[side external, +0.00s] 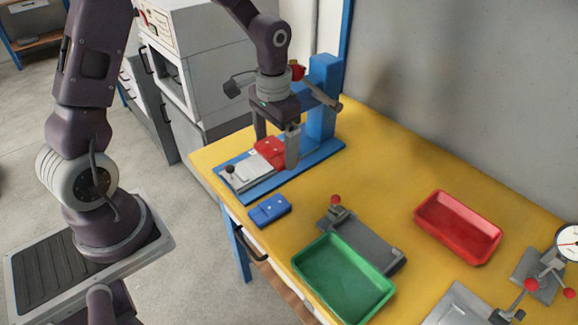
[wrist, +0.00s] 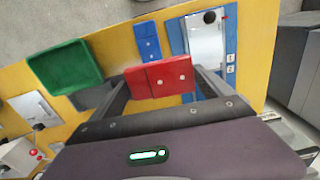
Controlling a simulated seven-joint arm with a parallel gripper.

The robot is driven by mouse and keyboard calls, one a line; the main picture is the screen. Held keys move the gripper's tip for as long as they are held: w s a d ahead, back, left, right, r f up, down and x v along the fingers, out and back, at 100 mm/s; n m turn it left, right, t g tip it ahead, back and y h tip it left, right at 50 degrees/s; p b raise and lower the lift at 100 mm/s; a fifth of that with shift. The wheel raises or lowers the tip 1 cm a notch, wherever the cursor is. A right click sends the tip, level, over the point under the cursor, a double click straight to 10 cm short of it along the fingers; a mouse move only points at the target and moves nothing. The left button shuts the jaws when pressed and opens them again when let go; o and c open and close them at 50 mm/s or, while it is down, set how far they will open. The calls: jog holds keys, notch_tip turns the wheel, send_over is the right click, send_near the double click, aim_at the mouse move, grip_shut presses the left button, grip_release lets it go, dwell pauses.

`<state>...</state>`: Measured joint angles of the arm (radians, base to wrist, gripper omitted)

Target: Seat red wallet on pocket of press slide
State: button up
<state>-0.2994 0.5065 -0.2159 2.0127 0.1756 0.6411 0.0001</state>
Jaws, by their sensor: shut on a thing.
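The red wallet (side external: 270,151) is a flat red block with a fold line and pale studs; it also shows in the wrist view (wrist: 158,77). My gripper (side external: 277,147) is shut on it, with one finger at each end in the wrist view (wrist: 162,88). The press slide (side external: 246,173) is a pale grey plate with a black knob on the blue press base (side external: 264,188); it shows at upper right in the wrist view (wrist: 206,45). The wallet is at the slide's press-side end in the side view. Its pocket is not clearly visible, and I cannot tell whether wallet and slide touch.
A blue wallet (side external: 269,210) lies on the yellow table (side external: 365,160) in front of the press. The blue press column (side external: 322,100) stands close behind my gripper. A grey fixture (side external: 365,245), a green tray (side external: 343,280) and a red tray (side external: 457,228) are to the right.

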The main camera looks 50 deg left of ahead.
jog(key=w+a+r+m, duration=0.1)
jog(key=a+r+m, duration=0.3)
jog(key=a+m, duration=1.1)
jog(key=d+f+m, duration=0.1)
jog(key=f, duration=0.3)
jog(key=d+f, duration=0.1)
jog(key=f, duration=0.4)
jog(key=d+f+m, duration=0.1)
jog(key=f, duration=0.3)
jog(key=shift+d+f+m, duration=0.15)
jog(key=shift+f+m, duration=0.15)
jog(key=shift+f, duration=0.05)
jog(key=shift+s+f, duration=0.1)
jog(key=shift+f, duration=0.4)
